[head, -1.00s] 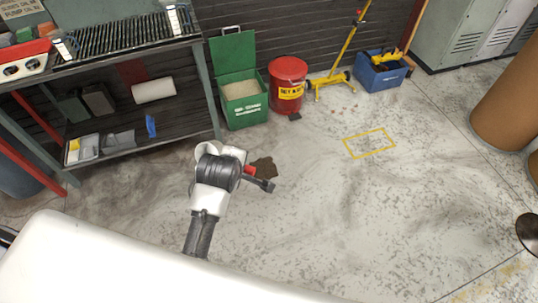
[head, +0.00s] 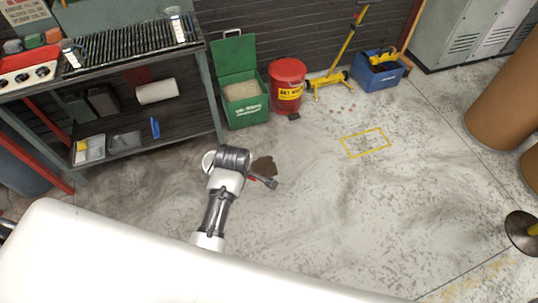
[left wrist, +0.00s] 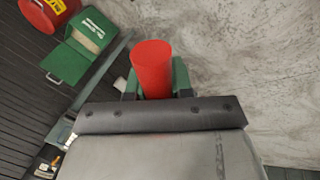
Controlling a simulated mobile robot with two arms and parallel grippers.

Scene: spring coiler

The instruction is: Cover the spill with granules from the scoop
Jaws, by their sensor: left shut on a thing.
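My left gripper (left wrist: 155,88) is shut on a red, rounded thing, which I take to be the scoop (left wrist: 151,62). The scoop stands up between the green finger pads in the left wrist view. Its inside does not show, so I cannot tell whether it holds granules. My right gripper is in neither view.
An open green box (head: 243,104) of pale granules stands by the wall, with a red drum (head: 287,72) right of it. A steel workbench (head: 110,62) is at the left. A yellow rectangle (head: 366,143) marks clear floor at the right.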

